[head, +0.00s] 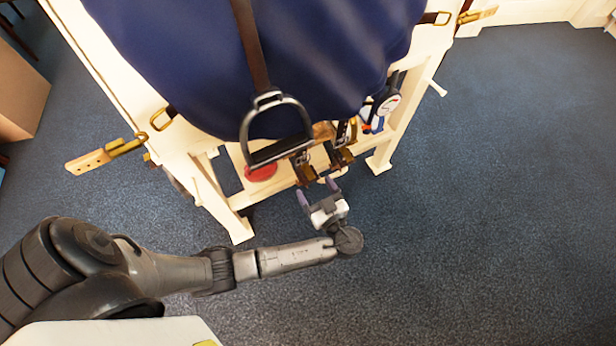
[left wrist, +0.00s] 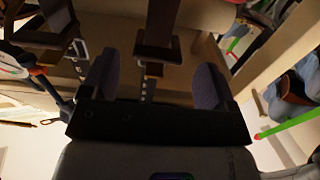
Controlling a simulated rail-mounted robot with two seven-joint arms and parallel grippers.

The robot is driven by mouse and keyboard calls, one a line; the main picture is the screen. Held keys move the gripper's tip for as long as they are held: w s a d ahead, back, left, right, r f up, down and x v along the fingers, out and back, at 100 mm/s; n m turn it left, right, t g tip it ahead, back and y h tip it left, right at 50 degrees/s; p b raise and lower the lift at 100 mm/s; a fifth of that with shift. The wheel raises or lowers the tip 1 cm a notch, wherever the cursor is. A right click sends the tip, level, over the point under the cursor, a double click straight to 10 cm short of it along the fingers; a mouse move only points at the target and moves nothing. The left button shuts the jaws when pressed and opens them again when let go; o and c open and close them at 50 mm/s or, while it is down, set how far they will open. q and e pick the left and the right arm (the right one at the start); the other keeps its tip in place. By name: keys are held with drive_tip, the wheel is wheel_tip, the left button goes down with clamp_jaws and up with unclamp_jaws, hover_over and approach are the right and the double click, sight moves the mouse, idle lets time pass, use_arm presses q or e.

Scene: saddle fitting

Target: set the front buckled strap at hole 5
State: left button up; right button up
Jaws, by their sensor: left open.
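Two brown buckled straps hang beneath the dark blue saddle cloth (head: 330,50) in the head view: a nearer one (head: 304,168) and a farther one (head: 341,154). I cannot tell which is the front one. My left gripper (head: 317,189) is open just below them, fingers pointing up toward the straps. In the left wrist view, one strap (left wrist: 160,22) runs down between the open fingers (left wrist: 153,82), with a row of light holes or studs below its brown keeper. The fingers appear apart from it. The other strap (left wrist: 52,18) is at upper left. Hole numbers are unreadable. My right gripper is out of view.
A stirrup (head: 303,146) hangs close to the straps on its leather. The cream wooden stand (head: 228,212) surrounds the area. A round dial gauge (head: 389,103) and a red round object (head: 261,173) sit within it. Carpet at right is clear.

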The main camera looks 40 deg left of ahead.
sight(311, 180)
use_arm(q)
drive_tip(key=x, duration=0.3)
drive_tip(key=shift+w+a+b, duration=0.15)
drive_tip(key=shift+w+b, duration=0.1)
drive_tip(key=shift+b, duration=0.15)
drive_tip(key=shift+w+a, duration=0.1)
drive_tip(key=shift+a, duration=0.55)
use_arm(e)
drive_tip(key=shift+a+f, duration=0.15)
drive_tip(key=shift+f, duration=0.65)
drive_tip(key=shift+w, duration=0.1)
use_arm(q)
drive_tip(key=shift+c, duration=0.3)
